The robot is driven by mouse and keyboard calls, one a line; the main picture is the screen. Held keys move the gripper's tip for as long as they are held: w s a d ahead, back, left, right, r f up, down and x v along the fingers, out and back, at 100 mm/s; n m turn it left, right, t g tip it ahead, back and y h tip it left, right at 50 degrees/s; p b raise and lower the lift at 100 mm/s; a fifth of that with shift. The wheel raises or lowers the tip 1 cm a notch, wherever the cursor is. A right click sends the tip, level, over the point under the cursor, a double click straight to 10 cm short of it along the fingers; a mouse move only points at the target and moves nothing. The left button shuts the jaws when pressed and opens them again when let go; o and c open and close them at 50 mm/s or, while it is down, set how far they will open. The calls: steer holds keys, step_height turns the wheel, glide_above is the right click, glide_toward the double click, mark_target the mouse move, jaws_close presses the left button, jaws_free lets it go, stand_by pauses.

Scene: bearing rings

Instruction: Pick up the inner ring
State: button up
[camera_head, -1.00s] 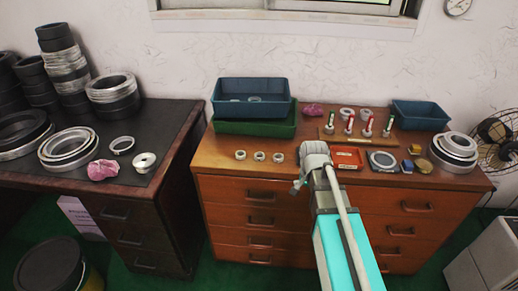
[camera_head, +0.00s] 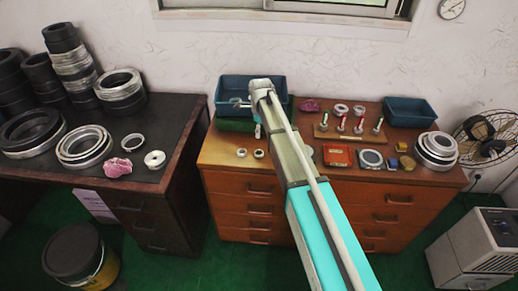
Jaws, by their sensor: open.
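Two small silver rings, a left one (camera_head: 242,152) and a right one (camera_head: 258,153), lie on the left front of the brown desk top. The place to their right is covered by my arm. Which ring is the inner ring, I cannot tell at this size. My gripper (camera_head: 246,112) is open, in front of the blue tray (camera_head: 232,86), behind and above the small rings in the picture. I see nothing held in it, though it is small and partly hidden by my arm. Two more rings, one left (camera_head: 341,109) and one right (camera_head: 359,111), lie at the back of the desk.
A green tray (camera_head: 228,125) is under the blue one. A wooden stand (camera_head: 325,133) with red-and-white pieces, a red box (camera_head: 338,156), a round gauge (camera_head: 371,159) and stacked rings (camera_head: 436,148) fill the right side. A dark desk (camera_head: 130,179) with larger rings stands left.

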steer(key=shift+w+a+r, duration=0.25)
steer(key=shift+a, duration=0.15)
steer(key=shift+f, duration=0.15)
steer(key=b, duration=0.9)
glide_above(259, 155)
step_height(259, 155, down, 8)
steer(key=shift+s+f, duration=0.15)
steer(key=shift+f, duration=0.05)
steer(key=shift+f, duration=0.15)
step_height(259, 155, down, 5)
steer(key=b, duration=0.4)
steer(key=shift+b, duration=0.4)
stand_by(0.6)
steer(key=c, duration=1.3)
